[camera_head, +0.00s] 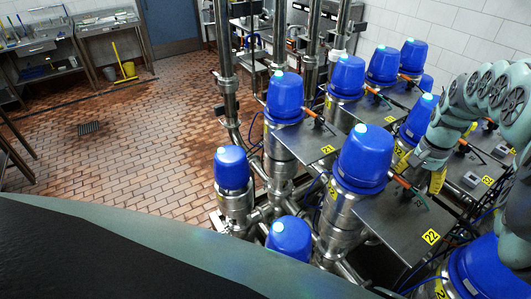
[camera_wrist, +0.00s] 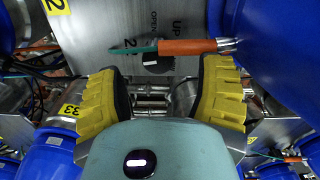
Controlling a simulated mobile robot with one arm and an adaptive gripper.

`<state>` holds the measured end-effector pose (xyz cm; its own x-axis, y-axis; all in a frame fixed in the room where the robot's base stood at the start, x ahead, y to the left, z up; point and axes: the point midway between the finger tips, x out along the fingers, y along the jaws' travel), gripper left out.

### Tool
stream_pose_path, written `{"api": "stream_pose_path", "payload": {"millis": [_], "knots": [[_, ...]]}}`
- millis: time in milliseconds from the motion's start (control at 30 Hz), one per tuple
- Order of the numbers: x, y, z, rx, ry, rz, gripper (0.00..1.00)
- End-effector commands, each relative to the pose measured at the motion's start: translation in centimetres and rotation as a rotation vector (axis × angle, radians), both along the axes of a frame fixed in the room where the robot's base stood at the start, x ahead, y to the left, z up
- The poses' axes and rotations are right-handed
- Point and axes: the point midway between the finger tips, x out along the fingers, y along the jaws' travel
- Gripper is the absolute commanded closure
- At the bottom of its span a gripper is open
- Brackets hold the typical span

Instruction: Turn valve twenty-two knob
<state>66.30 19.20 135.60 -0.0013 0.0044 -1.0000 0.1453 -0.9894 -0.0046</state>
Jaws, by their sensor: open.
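The metal panel with the yellow 22 label (camera_head: 431,236) lies right of the large blue-capped valve (camera_head: 365,158) in the head view. The wrist view shows a panel (camera_wrist: 105,22) marked "UP" and "OPEN", with a partly covered number. Its dark round knob (camera_wrist: 157,64) sits just beyond my fingertips, near the middle. An orange hose fitting with a green tip (camera_wrist: 187,47) crosses above the knob and covers part of it. My gripper (camera_wrist: 162,75) has its yellow fingers spread wide and holds nothing. In the head view my gripper (camera_head: 437,180) is partly hidden by my arm.
Several blue-capped valves and labelled panels, such as panel 21 (camera_head: 315,140), crowd around. Steel pipes (camera_head: 226,75) rise behind. Another blue cap (camera_wrist: 275,45) is close to my right finger. Open tiled floor (camera_head: 120,150) lies at left.

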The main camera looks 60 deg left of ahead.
Motion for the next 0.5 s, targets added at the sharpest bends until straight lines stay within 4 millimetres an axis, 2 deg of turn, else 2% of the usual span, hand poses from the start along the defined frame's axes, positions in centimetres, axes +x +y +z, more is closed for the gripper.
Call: {"api": "stream_pose_path", "payload": {"millis": [200, 500], "knots": [[-0.2, 0.2, -1.7, 0.000, 0.000, 0.002, 0.32], [-0.1, 0.3, -3.1, 0.001, -0.002, 0.003, 0.32]]}}
